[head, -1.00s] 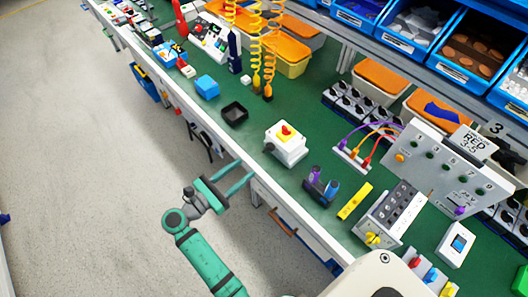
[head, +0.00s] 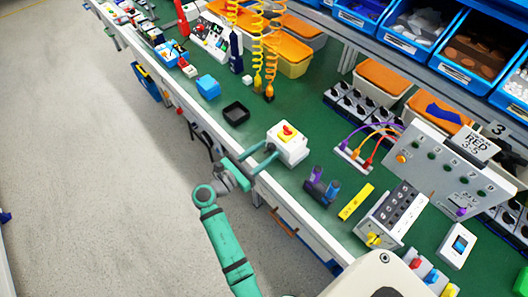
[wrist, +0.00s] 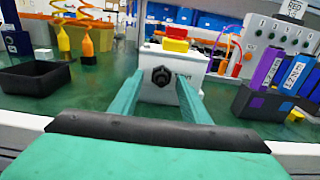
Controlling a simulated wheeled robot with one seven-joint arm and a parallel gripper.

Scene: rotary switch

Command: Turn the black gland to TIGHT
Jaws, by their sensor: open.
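A white box (head: 290,150) with a red knob on a yellow plate (head: 286,131) on top stands near the front edge of the green bench. The black gland (wrist: 162,76) shows on the box's near face in the wrist view, as a dark round nut with a hexagonal outline. In the head view the gland is hidden or too small to tell behind my gripper. My gripper (head: 264,154) is open, its two green fingers pointing at the box. In the wrist view the fingers (wrist: 160,102) lie left and right of the gland, seemingly short of it. Any TIGHT marking is not readable.
A black tray (head: 236,113) lies left of the box. A dark holder with purple and blue items (head: 321,187) stands to its right, beyond it a yellow bar (head: 356,201). The white bench edge (wrist: 30,122) runs below my fingers. Bare green surface surrounds the box.

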